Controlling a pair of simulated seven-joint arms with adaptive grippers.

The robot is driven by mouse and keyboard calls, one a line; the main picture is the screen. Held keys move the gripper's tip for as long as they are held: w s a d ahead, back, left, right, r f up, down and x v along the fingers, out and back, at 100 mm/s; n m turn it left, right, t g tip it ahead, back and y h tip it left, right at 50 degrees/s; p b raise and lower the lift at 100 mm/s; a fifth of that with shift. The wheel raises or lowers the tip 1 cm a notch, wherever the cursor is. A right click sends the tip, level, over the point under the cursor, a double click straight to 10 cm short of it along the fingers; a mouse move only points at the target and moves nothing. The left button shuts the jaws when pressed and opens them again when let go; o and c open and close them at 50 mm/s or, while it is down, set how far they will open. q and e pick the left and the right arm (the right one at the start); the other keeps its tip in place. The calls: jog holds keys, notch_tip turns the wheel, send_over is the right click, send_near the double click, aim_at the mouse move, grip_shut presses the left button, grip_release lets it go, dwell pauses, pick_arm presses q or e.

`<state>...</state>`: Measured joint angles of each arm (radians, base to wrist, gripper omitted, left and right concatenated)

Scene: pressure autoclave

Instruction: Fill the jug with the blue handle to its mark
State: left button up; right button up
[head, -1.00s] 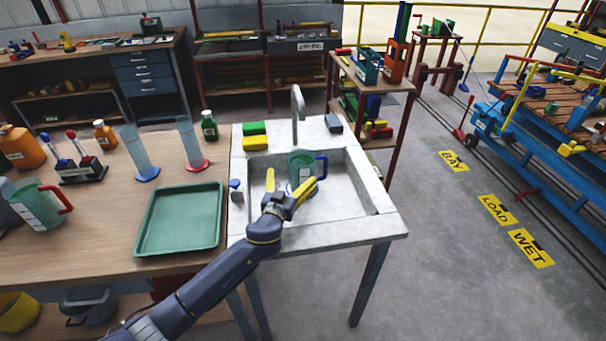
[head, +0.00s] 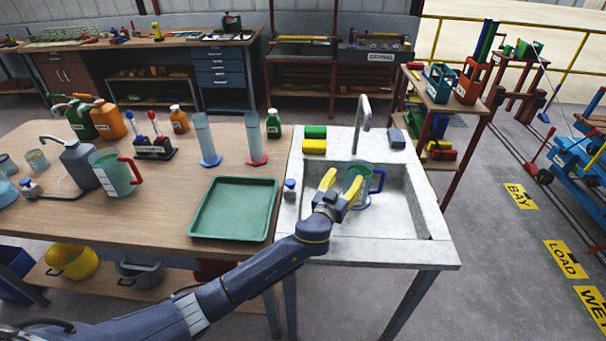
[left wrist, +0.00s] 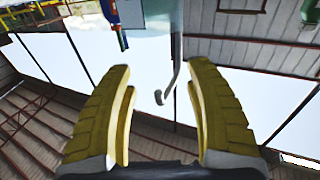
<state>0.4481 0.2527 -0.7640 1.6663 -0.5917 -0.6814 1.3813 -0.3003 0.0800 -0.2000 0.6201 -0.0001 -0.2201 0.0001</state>
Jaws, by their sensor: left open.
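The clear greenish jug with the blue handle (head: 358,175) stands in the sink basin near the tap, its handle pointing right. My left gripper (head: 339,180) is open and empty, with yellow fingers just in front of and left of the jug. Its right finger overlaps the jug's lower front in the head view, so I cannot tell if they touch. In the left wrist view the jug (left wrist: 148,15) shows at the top edge, beyond the fingertips of the open gripper (left wrist: 157,75). The jug's mark and any water are not readable. My right gripper is out of view.
The tap (head: 364,108) rises at the back of the sink (head: 410,215). Green and yellow sponges (head: 314,146) lie on its back-left rim. A green tray (head: 235,208) and a red-handled jug (head: 114,173) are on the bench. The basin's right side is clear.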

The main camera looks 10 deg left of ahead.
pick_arm(q)
jog(key=s+a+r+n+y, duration=0.1)
jog(key=a+r, duration=0.1)
jog(key=s+a+r+n+y, duration=0.1)
jog(key=r, duration=0.1)
jog(key=s+a+r+n+y, duration=0.1)
jog(key=s+a+r+y, duration=0.1)
jog(key=shift+s+a, duration=0.1)
jog(key=shift+a, duration=0.2)
jog(key=c, duration=0.8)
jog(key=s+a+g+y, duration=0.1)
jog(key=s+a, duration=0.1)
jog(key=a, duration=0.1)
jog(key=s+a+n+g+y, duration=0.1)
jog(key=s+a, duration=0.2)
jog(key=s+a+r+g, duration=0.1)
jog(key=s+a, duration=0.2)
jog(key=shift+a+y, duration=0.3)
jog(key=shift+y, duration=0.1)
grip_shut()
